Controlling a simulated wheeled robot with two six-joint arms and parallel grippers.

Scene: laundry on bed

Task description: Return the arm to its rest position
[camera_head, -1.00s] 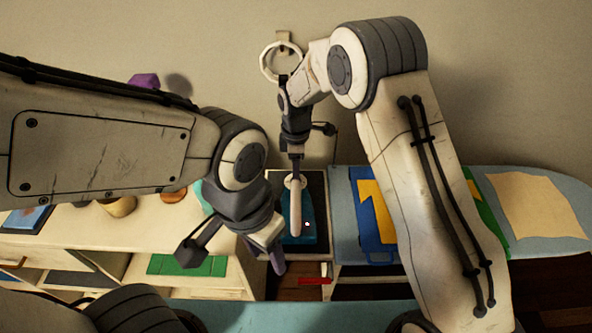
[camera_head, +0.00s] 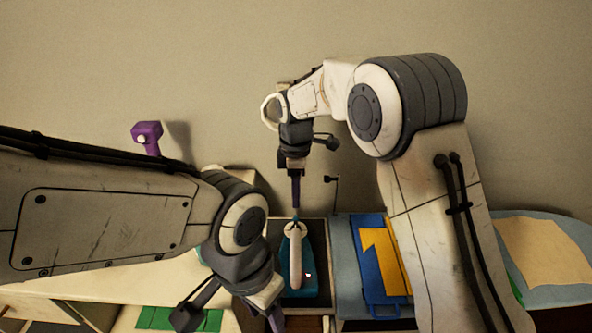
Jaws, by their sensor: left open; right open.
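My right gripper (camera_head: 296,192) hangs downward in the upper middle, above a teal iron with a pale handle (camera_head: 295,258). It is open; its tips seem close to the top of the iron's handle, and I cannot tell whether they touch. The iron stands on a dark tray (camera_head: 318,240). My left gripper (camera_head: 228,315) is at the lower middle, left of the iron. It is open and empty, and is partly cut by the bottom edge.
Right of the tray is a blue ironing board (camera_head: 349,250) with a blue and yellow folded cloth (camera_head: 378,262) and a beige cloth (camera_head: 545,248). At left, a pale shelf unit (camera_head: 120,282) holds a green item (camera_head: 165,318). A purple object (camera_head: 147,133) is by the wall.

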